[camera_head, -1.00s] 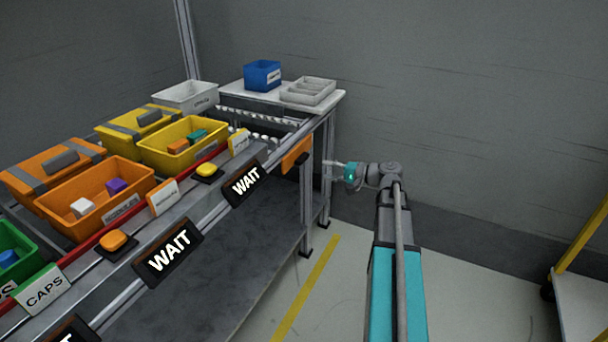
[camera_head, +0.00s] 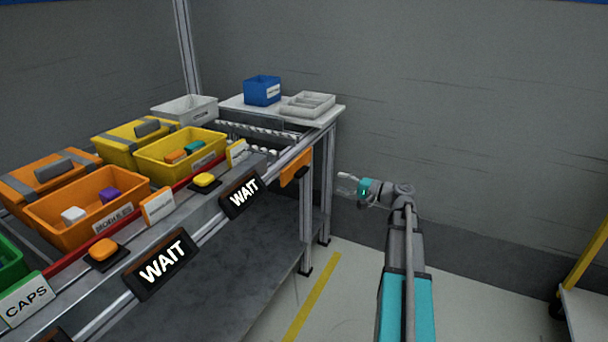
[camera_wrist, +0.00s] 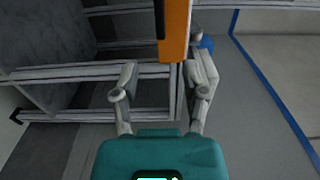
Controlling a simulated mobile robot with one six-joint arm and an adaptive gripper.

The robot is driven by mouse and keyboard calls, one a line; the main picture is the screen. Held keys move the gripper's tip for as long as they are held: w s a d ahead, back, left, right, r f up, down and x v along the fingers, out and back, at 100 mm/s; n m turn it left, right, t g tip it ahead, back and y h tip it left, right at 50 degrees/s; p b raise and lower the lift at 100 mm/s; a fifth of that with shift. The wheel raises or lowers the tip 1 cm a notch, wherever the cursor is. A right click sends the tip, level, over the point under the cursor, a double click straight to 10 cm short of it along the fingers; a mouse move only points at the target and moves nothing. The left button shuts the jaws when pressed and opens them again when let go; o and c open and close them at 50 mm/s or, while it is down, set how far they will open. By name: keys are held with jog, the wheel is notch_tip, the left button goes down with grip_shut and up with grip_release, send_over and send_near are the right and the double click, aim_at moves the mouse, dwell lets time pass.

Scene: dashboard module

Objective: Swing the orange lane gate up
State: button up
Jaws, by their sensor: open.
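The orange lane gate (camera_head: 296,167) is a flat orange plate hanging at the far right end of the workbench's front rail in the head view. In the wrist view the orange gate (camera_wrist: 174,28) shows as an upright strip at the top, beyond the fingers, with a dark strip along its left side. My gripper (camera_head: 341,184) is to the right of the gate, apart from it, with a gap between. In the wrist view my gripper (camera_wrist: 160,80) has its two fingers spread, with nothing held between them.
Two WAIT signs (camera_head: 240,195) hang along the front rail, left of the gate. Yellow (camera_head: 182,150) and orange (camera_head: 85,210) bins stand on the bench. A blue bin (camera_head: 262,90) and a grey tray (camera_head: 308,104) sit on the far table. Floor right of the bench is open.

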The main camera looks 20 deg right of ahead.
aim_at(305, 173)
jog(key=x, duration=1.3)
jog(key=shift+w+a, duration=0.1)
grip_shut()
jog(key=shift+a, duration=0.1)
dwell(0.3)
